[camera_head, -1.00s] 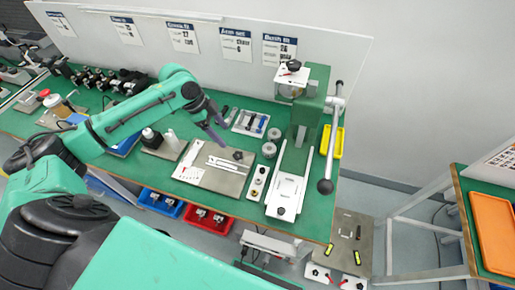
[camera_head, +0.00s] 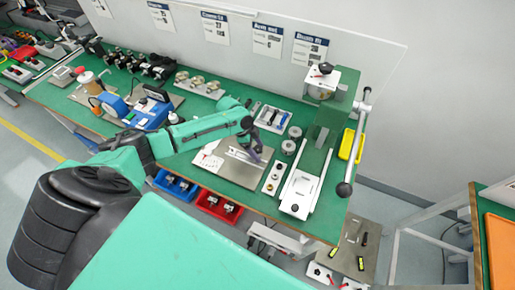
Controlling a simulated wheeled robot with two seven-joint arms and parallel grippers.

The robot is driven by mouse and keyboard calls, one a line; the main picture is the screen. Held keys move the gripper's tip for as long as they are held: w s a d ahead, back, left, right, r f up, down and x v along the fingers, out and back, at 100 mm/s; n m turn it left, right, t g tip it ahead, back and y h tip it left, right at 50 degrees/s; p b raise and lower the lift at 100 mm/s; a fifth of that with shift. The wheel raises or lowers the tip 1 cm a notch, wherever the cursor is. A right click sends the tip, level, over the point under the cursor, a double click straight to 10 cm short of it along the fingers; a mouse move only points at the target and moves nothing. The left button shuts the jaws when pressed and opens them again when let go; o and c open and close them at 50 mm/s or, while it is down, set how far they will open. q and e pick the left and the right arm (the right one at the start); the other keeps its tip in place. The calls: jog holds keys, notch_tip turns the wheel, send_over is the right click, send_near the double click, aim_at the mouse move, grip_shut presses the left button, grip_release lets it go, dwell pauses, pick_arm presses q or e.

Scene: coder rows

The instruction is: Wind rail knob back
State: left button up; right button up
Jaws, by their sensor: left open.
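A grey base plate (camera_head: 232,177) lies on the green bench, with a light rail (camera_head: 243,158) along its top. A white card (camera_head: 205,160) with markings lies at the plate's left end. The dark rail knob cannot be made out clearly, as my left gripper covers the rail's right end. My left gripper (camera_head: 254,153), with purple fingers, is open and points down over that right end. I cannot tell whether the fingers touch the knob. My right gripper is not in view.
Right of the plate are a white strip with knobs (camera_head: 274,180), metal cylinders (camera_head: 289,147) and a green press with a long lever (camera_head: 354,140). A tool tray (camera_head: 274,118) lies behind. Blue (camera_head: 176,184) and red (camera_head: 218,205) bins hang below the front edge.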

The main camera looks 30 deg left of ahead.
pick_arm(q)
grip_shut()
jog(key=shift+w+f+b, duration=0.1)
jog(key=shift+b, duration=0.2)
jog(key=m+g+b, duration=0.1)
jog(key=m+b, duration=0.1)
jog(key=shift+f+m+b, duration=0.1)
jog(key=shift+m+b, duration=0.2)
jog(key=shift+m, duration=0.1)
jog(key=m+g+b, duration=0.1)
jog(key=m+b, duration=0.1)
jog(key=m, duration=0.1)
jog(key=shift+b, duration=0.35)
jog(key=shift+r+m+g+b, duration=0.2)
jog(key=shift+m+g+b, duration=0.4)
jog(key=shift+m, duration=0.5)
grip_release()
